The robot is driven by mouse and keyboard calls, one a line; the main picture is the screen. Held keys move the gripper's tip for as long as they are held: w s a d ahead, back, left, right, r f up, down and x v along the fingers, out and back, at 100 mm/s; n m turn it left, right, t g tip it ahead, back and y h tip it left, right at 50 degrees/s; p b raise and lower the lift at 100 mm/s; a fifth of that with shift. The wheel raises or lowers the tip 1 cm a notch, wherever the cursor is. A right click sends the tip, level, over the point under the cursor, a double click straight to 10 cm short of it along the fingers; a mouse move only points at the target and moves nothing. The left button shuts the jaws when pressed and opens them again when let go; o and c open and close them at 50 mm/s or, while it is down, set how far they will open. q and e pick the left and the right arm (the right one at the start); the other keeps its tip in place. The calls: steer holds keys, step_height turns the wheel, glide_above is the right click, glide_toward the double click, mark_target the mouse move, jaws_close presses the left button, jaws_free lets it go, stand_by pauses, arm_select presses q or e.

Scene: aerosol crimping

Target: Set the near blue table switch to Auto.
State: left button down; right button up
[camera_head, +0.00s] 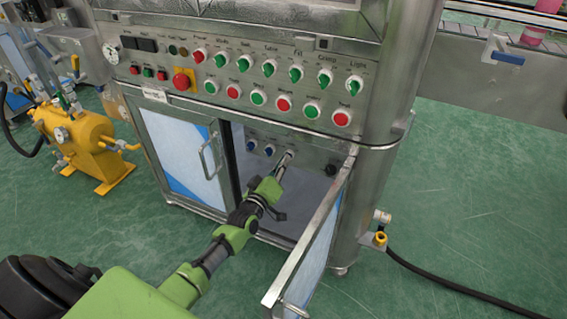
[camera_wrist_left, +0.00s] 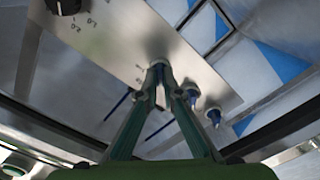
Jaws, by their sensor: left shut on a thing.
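A metal panel (camera_head: 305,172) inside the open cabinet carries a row of small blue switches. Two of them, a left blue switch (camera_head: 251,145) and a middle blue switch (camera_head: 269,150), stand free; they also show in the left wrist view, as the middle one (camera_wrist_left: 191,95) and the left one (camera_wrist_left: 213,115). My left gripper (camera_head: 288,158) reaches into the cabinet, its fingertips together at the panel. In the left wrist view, the fingers (camera_wrist_left: 159,74) close around a third blue switch, mostly hidden between them. Its setting and labels are not readable. My right gripper is not in view.
A black knob (camera_head: 331,170) sits right of the gripper on the same panel. The open cabinet door (camera_head: 318,225) stands close to the right of my left arm. The closed left door (camera_head: 180,150) is on the other side. Rows of buttons and green selectors (camera_head: 269,68) are above.

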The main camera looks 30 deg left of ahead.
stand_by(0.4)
arm_select(q)
steer(key=c, duration=2.2)
jaws_free()
steer(key=shift+s, duration=0.1)
steer(key=s, duration=1.1)
steer(key=shift+s+d, duration=0.3)
steer(key=shift+s, duration=0.1)
steer(key=shift+s+f, duration=0.1)
